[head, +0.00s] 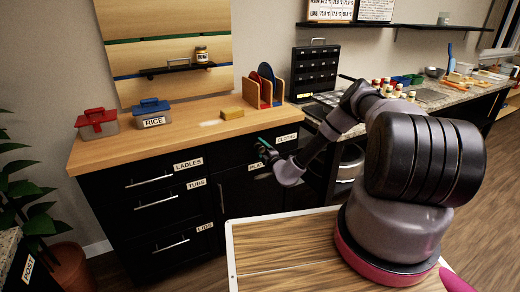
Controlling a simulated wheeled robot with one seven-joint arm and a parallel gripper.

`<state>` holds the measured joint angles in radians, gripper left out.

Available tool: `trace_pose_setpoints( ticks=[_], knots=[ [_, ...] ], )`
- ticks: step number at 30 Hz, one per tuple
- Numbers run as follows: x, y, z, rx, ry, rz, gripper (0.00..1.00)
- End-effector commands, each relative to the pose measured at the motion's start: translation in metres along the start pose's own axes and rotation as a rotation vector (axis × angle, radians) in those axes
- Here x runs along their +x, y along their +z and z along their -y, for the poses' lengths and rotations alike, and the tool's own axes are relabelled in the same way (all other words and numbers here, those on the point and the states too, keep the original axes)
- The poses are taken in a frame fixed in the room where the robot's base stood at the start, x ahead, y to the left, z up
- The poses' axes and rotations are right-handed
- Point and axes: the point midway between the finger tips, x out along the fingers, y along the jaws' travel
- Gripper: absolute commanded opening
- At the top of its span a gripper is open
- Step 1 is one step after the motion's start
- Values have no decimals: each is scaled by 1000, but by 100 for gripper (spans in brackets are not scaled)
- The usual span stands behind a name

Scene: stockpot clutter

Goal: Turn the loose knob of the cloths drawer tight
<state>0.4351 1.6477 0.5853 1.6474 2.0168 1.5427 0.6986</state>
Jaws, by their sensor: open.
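The cloths drawer (235,160) is the dark upper front at the right end of the wooden-topped cabinet, and it looks closed. Its white CLOTHS label (286,138) is at the upper right of the front. My gripper (262,146) has teal fingertips and is open at this drawer front, just left of the label. I cannot make out the knob; my gripper and wrist cover part of the front. Whether the fingers touch or surround a knob cannot be told.
Drawers with bar handles labelled LADLES (187,164), TUBS (196,184) and LIDS (205,227) are to the left.

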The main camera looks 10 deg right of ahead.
Motion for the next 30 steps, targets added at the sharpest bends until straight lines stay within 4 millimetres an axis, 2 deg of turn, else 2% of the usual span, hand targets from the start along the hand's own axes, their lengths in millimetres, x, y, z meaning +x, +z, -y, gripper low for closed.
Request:
trace_pose_setpoints(
  ticks=[6,11,18,23,30],
  knots=[
    [0,-1,0,-280,0,-2,80],
    [0,0,0,-380,0,-2,80],
    [0,-1,0,-679,1,-2,80],
    [0,0,0,-780,0,-1,80],
    [0,-1,1,-1081,1,-2,80]
  ],
)
